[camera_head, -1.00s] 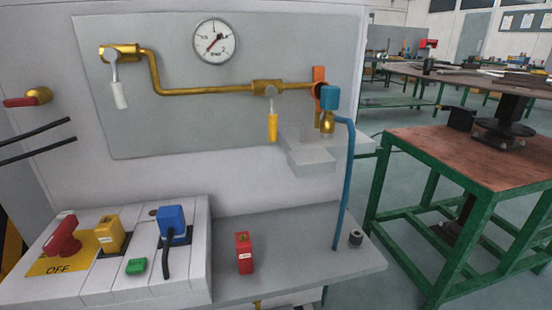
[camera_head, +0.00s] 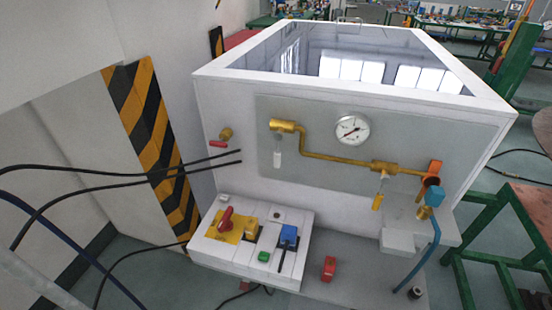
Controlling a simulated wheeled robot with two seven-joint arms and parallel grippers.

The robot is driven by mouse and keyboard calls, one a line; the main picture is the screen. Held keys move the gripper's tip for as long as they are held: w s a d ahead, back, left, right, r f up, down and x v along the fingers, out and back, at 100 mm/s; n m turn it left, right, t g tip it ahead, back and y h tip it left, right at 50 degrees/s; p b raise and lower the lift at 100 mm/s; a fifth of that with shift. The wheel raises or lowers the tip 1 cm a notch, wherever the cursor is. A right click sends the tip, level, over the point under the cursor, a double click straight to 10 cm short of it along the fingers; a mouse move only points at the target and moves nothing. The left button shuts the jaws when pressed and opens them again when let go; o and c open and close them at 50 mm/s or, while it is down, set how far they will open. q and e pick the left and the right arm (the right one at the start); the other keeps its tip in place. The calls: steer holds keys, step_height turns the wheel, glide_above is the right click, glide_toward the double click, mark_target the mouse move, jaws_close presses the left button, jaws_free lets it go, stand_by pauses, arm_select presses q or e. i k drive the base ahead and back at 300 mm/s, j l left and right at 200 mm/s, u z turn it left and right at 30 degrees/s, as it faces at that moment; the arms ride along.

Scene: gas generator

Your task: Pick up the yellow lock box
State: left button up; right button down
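The yellow lock box (camera_head: 251,229) is a small upright yellow block. It sits on the white sloped control panel (camera_head: 222,257), between the red OFF switch (camera_head: 227,218) on its yellow plate and the blue plug (camera_head: 288,236). It looks small from here, and its details cannot be made out. Neither of my grippers shows in the head view.
A green button (camera_head: 264,256) is on the panel, and a red box (camera_head: 328,268) stands on the shelf to its right. A pressure gauge (camera_head: 352,129) and brass pipe (camera_head: 340,159) are above. Black cables (camera_head: 120,167) cross at left. A green-framed table (camera_head: 505,215) is at right.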

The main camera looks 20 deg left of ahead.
mark_target(251, 229)
steer(key=u, duration=1)
